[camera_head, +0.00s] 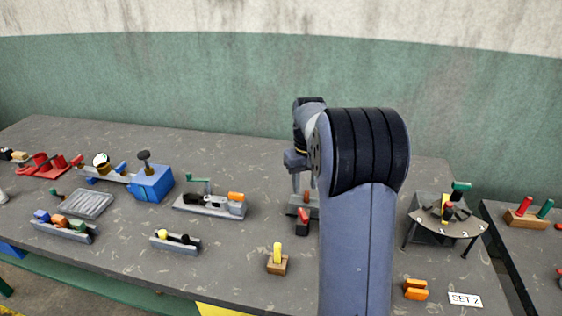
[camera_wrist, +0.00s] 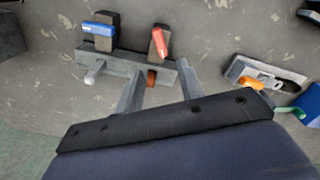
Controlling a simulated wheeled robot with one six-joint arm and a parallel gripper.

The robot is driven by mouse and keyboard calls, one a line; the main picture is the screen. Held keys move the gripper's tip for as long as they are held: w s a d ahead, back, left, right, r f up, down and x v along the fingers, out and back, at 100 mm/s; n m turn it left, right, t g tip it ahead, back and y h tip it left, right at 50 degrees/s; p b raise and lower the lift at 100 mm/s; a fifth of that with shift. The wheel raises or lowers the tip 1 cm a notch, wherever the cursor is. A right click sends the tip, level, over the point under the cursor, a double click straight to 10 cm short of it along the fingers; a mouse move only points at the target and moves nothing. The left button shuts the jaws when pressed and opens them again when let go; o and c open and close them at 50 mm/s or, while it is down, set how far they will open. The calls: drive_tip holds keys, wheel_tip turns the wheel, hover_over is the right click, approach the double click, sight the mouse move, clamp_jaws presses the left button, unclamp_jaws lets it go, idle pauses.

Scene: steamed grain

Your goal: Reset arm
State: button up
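My gripper (camera_head: 301,182) points down over a grey fixture (camera_head: 308,208) near the middle of the table, partly hidden behind my arm. In the wrist view my gripper (camera_wrist: 158,80) shows two grey fingers standing apart, with nothing clamped between them. The fixture's grey bar (camera_wrist: 110,65) lies just past the fingertips, and a small brown-orange peg (camera_wrist: 152,78) on it shows between them. A blue block (camera_wrist: 100,29) and a red block (camera_wrist: 160,42) sit on its dark arms. I cannot tell whether the fingers touch the bar.
A wooden block with a yellow peg (camera_head: 277,260) stands in front. A grey fixture with an orange end (camera_head: 211,204) and a blue box (camera_head: 152,183) are to the left. The table's back is clear.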

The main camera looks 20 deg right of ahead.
sight(303, 213)
wheel_tip(303, 213, down, 10)
drive_tip(key=shift+f+p, duration=0.2)
drive_tip(key=shift+p, duration=0.35)
drive_tip(key=shift+f+m, duration=0.1)
drive_tip(key=shift+m, duration=0.2)
